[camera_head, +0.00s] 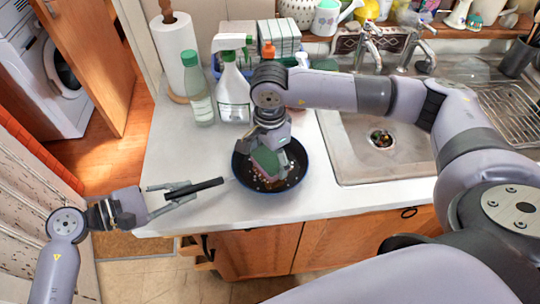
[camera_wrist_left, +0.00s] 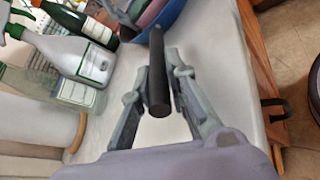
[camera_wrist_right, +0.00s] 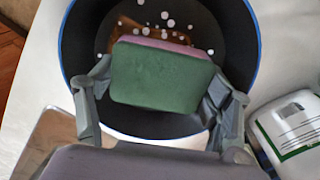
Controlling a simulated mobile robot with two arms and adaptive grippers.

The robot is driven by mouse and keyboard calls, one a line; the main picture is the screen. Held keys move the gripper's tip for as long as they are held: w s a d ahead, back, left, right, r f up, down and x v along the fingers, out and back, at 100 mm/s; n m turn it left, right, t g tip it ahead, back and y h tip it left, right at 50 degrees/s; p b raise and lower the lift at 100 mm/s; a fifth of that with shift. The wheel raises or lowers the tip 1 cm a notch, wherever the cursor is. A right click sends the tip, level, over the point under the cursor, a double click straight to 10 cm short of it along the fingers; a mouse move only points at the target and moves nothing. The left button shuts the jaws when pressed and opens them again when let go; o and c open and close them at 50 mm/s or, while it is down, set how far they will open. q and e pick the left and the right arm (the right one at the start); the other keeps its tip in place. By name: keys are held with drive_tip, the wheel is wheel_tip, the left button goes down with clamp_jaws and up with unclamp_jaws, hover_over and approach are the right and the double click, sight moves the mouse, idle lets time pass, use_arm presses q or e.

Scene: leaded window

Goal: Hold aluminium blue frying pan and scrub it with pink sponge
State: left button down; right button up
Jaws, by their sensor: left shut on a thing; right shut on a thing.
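The blue-rimmed frying pan (camera_head: 296,175) rests on the white counter, its dark inside facing up. Its black handle (camera_head: 205,186) points left; in the left wrist view the handle (camera_wrist_left: 158,85) runs between the fingers. My left gripper (camera_head: 180,190) is shut on the handle. My right gripper (camera_wrist_right: 155,95) is shut on the sponge (camera_wrist_right: 155,78), which has a green face and a pink layer, and holds it inside the pan. White bubbles and a brown patch (camera_wrist_right: 140,38) show on the pan's inside. Whether the sponge touches the pan floor is hard to tell.
A spray bottle (camera_head: 233,95), a green-capped bottle (camera_head: 198,95) and a paper towel roll (camera_head: 175,45) stand behind the pan. The sink (camera_head: 360,155) is to the right. The counter's front edge (camera_head: 330,200) is close to the pan. Bare counter (camera_head: 175,150) lies at left.

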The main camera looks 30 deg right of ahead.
drive_tip(key=shift+f, duration=0.45)
